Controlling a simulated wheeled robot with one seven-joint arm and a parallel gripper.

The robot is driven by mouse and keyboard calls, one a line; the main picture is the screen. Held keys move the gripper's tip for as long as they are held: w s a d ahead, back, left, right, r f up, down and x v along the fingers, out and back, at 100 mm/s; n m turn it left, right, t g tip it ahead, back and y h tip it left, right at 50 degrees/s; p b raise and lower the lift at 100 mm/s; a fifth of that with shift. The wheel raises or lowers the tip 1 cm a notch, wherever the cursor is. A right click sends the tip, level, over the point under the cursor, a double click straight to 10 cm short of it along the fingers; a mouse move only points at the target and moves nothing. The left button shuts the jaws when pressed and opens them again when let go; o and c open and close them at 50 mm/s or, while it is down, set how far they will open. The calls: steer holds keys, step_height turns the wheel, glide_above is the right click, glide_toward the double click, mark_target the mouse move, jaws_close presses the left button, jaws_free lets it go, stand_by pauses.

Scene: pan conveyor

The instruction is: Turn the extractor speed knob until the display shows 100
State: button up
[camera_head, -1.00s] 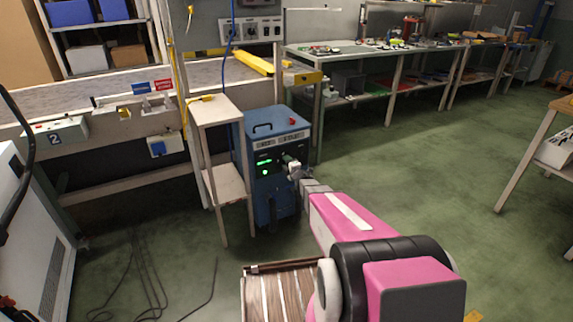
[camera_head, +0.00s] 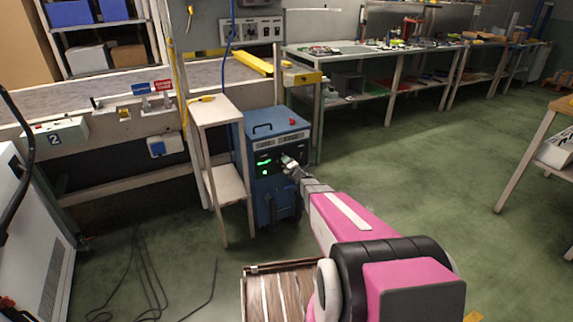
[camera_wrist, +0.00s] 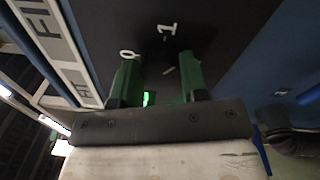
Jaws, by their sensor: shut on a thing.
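The extractor (camera_head: 272,180) is a blue cabinet with a dark front panel. Its display (camera_head: 264,162) glows green, but its digits are too small to read. My gripper (camera_head: 284,159) is at the panel, just right of the display. In the wrist view, the green fingers of my gripper (camera_wrist: 158,78) point at the dark panel, shut on the knob. The knob is dark and mostly hidden between them; a short white line shows there. A green glow (camera_wrist: 148,98) shows between the fingers.
A narrow pale stand (camera_head: 213,108) stands close left of the extractor. A long workbench (camera_head: 345,50) runs behind to the right. Cables (camera_head: 140,275) lie on the floor at left.

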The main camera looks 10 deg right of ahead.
steer(key=o, duration=0.9)
steer(key=shift+s, duration=0.1)
steer(key=v, duration=1)
steer(key=shift+s+d, duration=0.15)
steer(key=shift+s, duration=0.15)
